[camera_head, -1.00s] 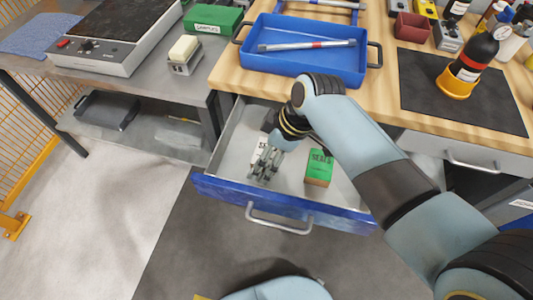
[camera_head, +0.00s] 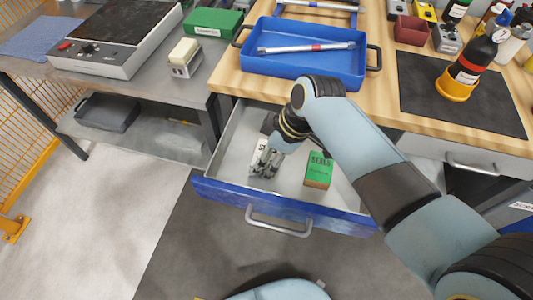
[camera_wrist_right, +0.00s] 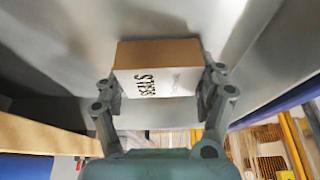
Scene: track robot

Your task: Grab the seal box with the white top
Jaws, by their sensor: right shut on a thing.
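The seal box with the white top (camera_wrist_right: 160,82) lies between the fingers of my right gripper (camera_wrist_right: 160,98) in the right wrist view. Its white face reads "SEALS" and its side is brown cardboard. The right gripper (camera_head: 266,165) is shut on it, inside the open drawer (camera_head: 235,160). In the head view the box (camera_head: 259,148) is mostly hidden behind the gripper. A second seal box with a green top (camera_head: 319,169) stands to the right in the same drawer. My left gripper is not in view.
The blue drawer front (camera_head: 285,208) with its handle is at the near side. The drawer walls surround the right gripper. A blue tray (camera_head: 305,65) with a metal bar stands on the wooden bench above. A black bottle (camera_head: 473,62) stands on a dark mat to the right.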

